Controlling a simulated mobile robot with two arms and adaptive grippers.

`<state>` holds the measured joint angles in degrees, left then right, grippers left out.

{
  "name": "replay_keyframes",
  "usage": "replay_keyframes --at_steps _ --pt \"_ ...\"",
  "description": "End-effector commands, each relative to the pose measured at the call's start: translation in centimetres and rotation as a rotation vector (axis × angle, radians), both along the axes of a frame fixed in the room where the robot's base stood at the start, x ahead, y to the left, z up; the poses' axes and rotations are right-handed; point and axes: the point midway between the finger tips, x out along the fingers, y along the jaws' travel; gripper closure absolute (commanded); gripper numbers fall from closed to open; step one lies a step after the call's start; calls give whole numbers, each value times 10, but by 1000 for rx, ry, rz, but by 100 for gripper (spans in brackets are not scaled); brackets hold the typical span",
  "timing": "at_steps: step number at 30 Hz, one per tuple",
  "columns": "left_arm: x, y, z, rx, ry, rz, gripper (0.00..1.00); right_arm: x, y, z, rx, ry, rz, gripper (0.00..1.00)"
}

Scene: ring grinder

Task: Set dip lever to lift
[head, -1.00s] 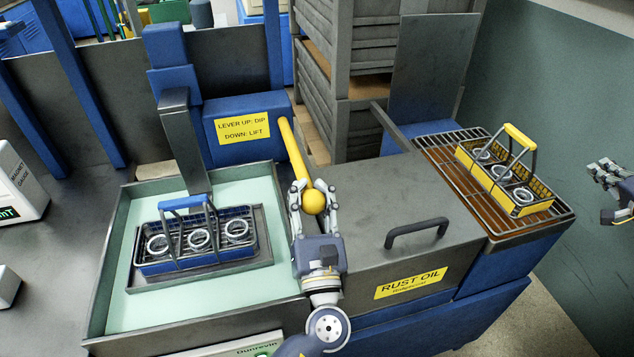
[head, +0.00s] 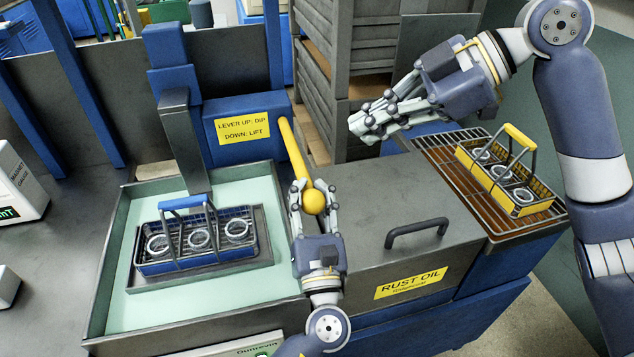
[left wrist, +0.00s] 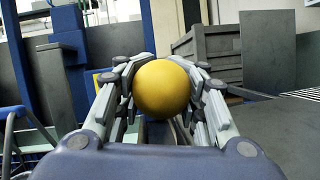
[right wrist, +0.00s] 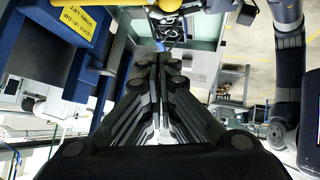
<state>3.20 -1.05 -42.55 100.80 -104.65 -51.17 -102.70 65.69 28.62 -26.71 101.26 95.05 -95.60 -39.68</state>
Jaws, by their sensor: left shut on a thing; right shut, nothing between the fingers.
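The yellow dip lever (head: 292,150) comes out of the blue lift housing (head: 226,150) and slants down toward me, ending in a round yellow knob (head: 313,201). A yellow label (head: 243,129) on the housing reads "LEVER UP: DIP, DOWN: LIFT". My left gripper (head: 314,190) is shut on the knob, which also fills the space between its fingers in the left wrist view (left wrist: 162,89). A blue-handled basket (head: 198,240) with rings sits on the platform in the pale green tank. My right gripper (head: 362,128) is shut and empty, raised over the back of the rust oil cover.
The rust oil tank's grey cover (head: 390,250) has a dark handle (head: 417,232). A yellow basket (head: 510,180) with rings stands on the rack (head: 455,150) at right. Grey crates (head: 320,90) stand behind. My right arm crosses the right side.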

Motion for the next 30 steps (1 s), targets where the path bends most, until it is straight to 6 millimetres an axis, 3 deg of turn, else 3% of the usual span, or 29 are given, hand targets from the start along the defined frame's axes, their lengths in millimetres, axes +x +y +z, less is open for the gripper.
replay_keyframes --at_steps 4,11,23,30 --pt "0 1 0 -2 0 3 100 -20 10 -2 -113 -89 118 100" --pt "0 1 0 -2 0 3 100 -25 22 -16 -149 -112 156 100" --pt "0 2 1 -1 -2 3 100 -21 78 -76 -145 -108 155 100" --pt "0 2 1 -1 -2 4 100 -9 79 -107 -146 -108 150 100"
